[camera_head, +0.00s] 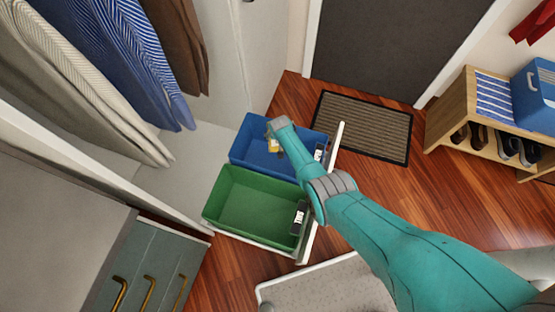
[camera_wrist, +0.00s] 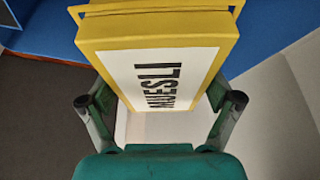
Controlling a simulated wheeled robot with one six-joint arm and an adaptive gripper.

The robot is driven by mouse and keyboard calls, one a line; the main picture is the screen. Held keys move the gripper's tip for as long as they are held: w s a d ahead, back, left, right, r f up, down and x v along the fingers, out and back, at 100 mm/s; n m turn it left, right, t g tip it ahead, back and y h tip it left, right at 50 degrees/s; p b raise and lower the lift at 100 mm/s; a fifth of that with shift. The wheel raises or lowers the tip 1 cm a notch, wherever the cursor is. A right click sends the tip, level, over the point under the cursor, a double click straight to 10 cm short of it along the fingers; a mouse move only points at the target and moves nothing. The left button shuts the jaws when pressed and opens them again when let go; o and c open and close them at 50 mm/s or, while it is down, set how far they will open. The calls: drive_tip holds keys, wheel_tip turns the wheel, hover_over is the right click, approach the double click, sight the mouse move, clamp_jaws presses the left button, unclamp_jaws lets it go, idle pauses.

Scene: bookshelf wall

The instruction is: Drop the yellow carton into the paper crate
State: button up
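The yellow carton (camera_wrist: 160,40), with a white panel reading MUESLI, is between the two fingers of my gripper (camera_wrist: 160,98) in the wrist view. The fingers press on its sides. In the head view only a small yellow part of the carton (camera_head: 273,149) shows beside my arm, over the blue crate (camera_head: 244,139). Blue crate surfaces show behind the carton in the wrist view. The blue crate has a small label that I cannot read clearly, so I cannot confirm which crate is for paper. My gripper is mostly hidden by my arm in the head view.
A green crate (camera_head: 245,200) with a label stands beside the blue one in the same pulled-out drawer (camera_head: 339,137). Clothes (camera_head: 130,50) hang at the upper left. A doormat (camera_head: 365,125) and a shoe bench (camera_head: 458,105) are to the right, with a grey cabinet (camera_head: 150,260) at lower left.

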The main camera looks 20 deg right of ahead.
drive_tip(key=shift+s+r, duration=0.1)
idle(0.4)
drive_tip(key=v, duration=1.1)
drive_tip(key=shift+s+r, duration=0.2)
drive_tip(key=shift+r, duration=0.1)
idle(0.3)
